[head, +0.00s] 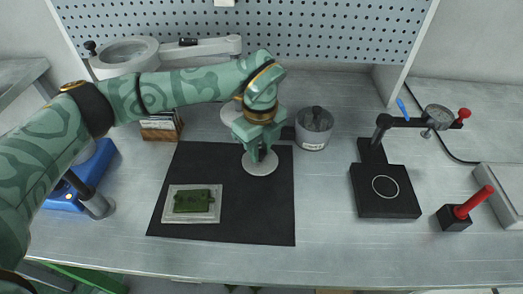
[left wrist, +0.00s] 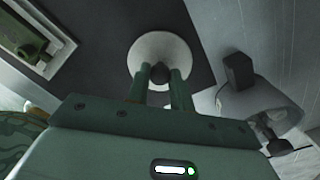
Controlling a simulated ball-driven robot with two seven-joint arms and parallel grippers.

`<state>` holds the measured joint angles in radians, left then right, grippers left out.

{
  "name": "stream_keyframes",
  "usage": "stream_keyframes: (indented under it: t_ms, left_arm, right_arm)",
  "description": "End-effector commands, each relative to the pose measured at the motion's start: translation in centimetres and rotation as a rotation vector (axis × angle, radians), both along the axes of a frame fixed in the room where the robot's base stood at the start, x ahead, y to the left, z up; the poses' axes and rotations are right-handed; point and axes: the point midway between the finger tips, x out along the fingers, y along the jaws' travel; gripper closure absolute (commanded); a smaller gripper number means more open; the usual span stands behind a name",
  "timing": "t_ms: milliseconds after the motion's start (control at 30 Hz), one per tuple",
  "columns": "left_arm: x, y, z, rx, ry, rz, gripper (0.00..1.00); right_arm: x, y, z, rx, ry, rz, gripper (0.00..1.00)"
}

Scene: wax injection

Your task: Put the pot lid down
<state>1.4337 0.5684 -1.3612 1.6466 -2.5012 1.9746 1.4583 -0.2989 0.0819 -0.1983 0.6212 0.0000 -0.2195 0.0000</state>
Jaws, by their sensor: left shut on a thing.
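The pot lid (head: 260,167) is a pale round disc with a dark knob, over the upper right part of the black mat (head: 265,220). My left gripper (head: 261,153) is shut on the lid's knob from above. In the left wrist view both fingers (left wrist: 160,82) stand either side of the dark knob, with the pale lid (left wrist: 158,45) beyond them. The lid looks level; I cannot tell whether it touches the mat. The grey pot (head: 313,135) stands right of the mat, with a dark upright piece in it. My right gripper is not in view.
A light frame (head: 172,212) with a green block (head: 194,201) lies on the mat's left. A black stand with a dial gauge (head: 438,117) and a red-handled tool (head: 460,212) are at right. A magnifier lamp (head: 125,55) is at back left. The mat's lower right is clear.

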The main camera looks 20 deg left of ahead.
Motion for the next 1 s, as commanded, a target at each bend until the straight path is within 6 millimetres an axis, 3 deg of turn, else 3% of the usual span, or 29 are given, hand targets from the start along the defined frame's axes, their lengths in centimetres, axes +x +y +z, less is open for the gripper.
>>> stream_keyframes:
  t_ms: [333, 367, 433, 767, 1000]
  left_arm:
    - [0.0, 0.0, -0.4, 0.000, -0.002, 0.000, 1.00]
    - [0.0, 0.0, -0.4, 0.000, -0.002, 0.000, 0.75]
    - [0.0, 0.0, -0.4, 0.000, -0.002, 0.000, 0.56]
    - [0.0, 0.0, -0.2, -0.001, -0.004, 0.000, 0.56]
    - [0.0, 0.0, 4.8, 0.000, -0.010, 0.000, 0.56]
  right_arm:
    - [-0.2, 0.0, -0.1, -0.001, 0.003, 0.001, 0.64]
    - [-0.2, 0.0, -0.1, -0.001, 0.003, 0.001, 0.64]
    - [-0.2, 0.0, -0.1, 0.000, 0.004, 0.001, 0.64]
    - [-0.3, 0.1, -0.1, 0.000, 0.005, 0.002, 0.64]
    - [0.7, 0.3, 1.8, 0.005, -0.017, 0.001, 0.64]
